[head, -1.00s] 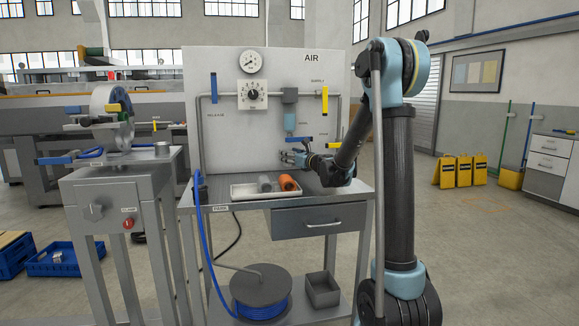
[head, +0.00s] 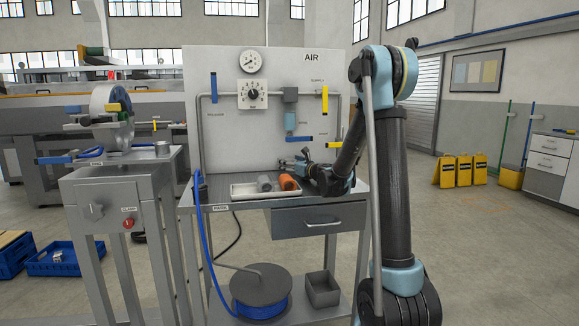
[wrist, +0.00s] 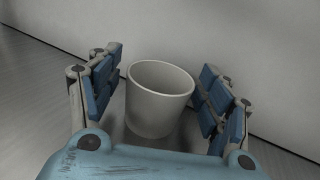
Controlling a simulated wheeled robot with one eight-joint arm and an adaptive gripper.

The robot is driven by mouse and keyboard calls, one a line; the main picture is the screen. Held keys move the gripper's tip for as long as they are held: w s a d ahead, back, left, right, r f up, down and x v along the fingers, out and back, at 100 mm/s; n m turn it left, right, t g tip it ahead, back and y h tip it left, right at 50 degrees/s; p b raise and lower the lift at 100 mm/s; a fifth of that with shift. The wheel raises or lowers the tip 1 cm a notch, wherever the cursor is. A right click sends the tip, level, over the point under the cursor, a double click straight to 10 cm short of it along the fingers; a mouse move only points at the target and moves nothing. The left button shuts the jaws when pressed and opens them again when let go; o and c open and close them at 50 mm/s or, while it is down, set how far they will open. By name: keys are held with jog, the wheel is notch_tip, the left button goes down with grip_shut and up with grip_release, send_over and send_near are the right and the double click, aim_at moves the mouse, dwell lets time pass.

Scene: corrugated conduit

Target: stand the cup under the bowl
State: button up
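A plain pale grey cup (wrist: 158,100) stands upright with its open mouth up, between my gripper's two fingers in the wrist view. My gripper (wrist: 161,88) is open around it. In the head view my gripper (head: 292,163) is low over the bench, and I cannot make out the cup there.
A shallow pale tray (head: 243,191) at the bench front holds a grey fitting (head: 264,183) and an orange one (head: 288,182), close to my gripper. The upright panel (head: 240,135) backs the bench. A blue hose (head: 203,235) hangs at the left edge.

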jog(key=v, duration=1.1)
jog(key=shift+s+d+r, duration=0.15)
jog(key=shift+s+d, duration=0.2)
jog(key=shift+s, duration=0.1)
